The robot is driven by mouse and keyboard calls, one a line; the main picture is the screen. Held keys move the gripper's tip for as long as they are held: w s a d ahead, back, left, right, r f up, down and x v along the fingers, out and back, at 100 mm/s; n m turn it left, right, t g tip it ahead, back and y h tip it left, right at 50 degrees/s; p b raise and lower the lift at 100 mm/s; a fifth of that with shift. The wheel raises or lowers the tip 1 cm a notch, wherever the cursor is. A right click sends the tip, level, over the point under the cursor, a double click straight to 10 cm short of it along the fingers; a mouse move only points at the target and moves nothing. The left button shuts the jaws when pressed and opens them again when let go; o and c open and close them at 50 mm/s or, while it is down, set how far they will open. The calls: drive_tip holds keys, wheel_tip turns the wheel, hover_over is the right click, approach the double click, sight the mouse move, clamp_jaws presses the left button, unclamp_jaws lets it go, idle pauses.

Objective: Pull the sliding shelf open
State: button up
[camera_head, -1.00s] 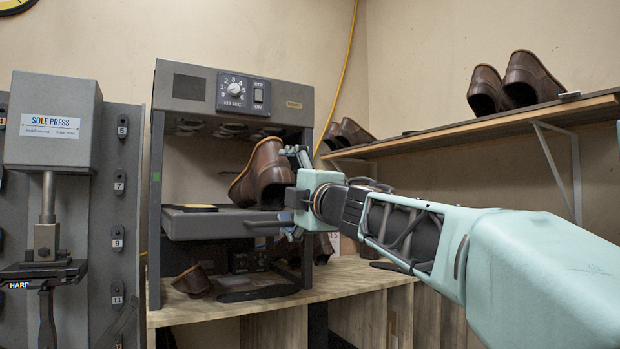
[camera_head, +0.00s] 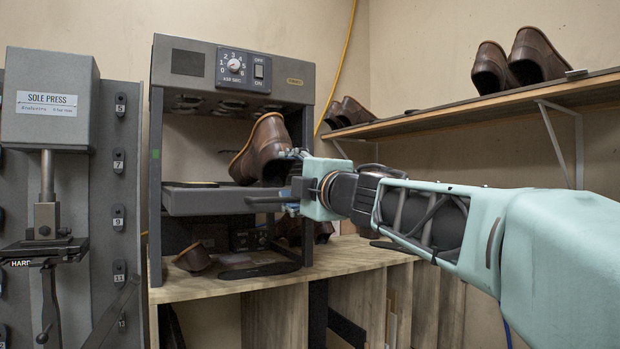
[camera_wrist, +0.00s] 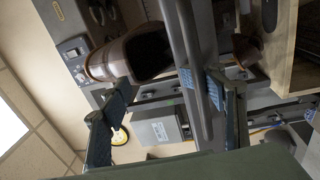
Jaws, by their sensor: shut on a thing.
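The sliding shelf (camera_head: 215,203) is a grey tray in the grey machine (camera_head: 228,65), with a handle bar (camera_head: 265,199) along its front. A brown shoe (camera_head: 262,150) sits on it, its right side partly hidden by my gripper. My gripper (camera_head: 291,182) is at the handle's right end. In the wrist view the handle (camera_wrist: 190,30) runs between the blue finger pads of my gripper (camera_wrist: 201,84), which is shut on it. The shoe (camera_wrist: 125,55) shows beside the bar in that view. The shelf looks to be in the machine frame, level with its front posts.
A sole press (camera_head: 47,110) stands at the left. Below the shelf, a wooden bench (camera_head: 345,257) holds a brown shoe piece (camera_head: 194,259) and a dark sole. A wall shelf (camera_head: 470,116) with brown shoes is at the right. Open space lies in front of the machine.

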drive_tip(key=shift+t, duration=0.3)
drive_tip(key=s+d+r, duration=0.1)
drive_tip(key=s, duration=0.1)
drive_tip(key=s+d+r, duration=0.1)
drive_tip(key=s+d, duration=0.1)
drive_tip(key=shift+r, duration=0.15)
drive_tip(key=shift+c, duration=0.4)
drive_tip(key=s+d, duration=0.2)
drive_tip(key=s, duration=0.1)
drive_tip(key=shift+s+d+r, duration=0.1)
drive_tip(key=shift+s+r, duration=0.15)
drive_tip(key=shift+r, duration=0.15)
drive_tip(key=c, duration=0.5)
drive_tip(key=shift+s+d+f+b, duration=0.15)
drive_tip(key=shift+s+d+f, duration=0.2)
drive_tip(key=shift+s, duration=0.3)
drive_tip(key=shift+s+d+f+b, duration=0.2)
drive_tip(key=shift+s+f, duration=0.2)
drive_tip(key=shift+s, duration=0.2)
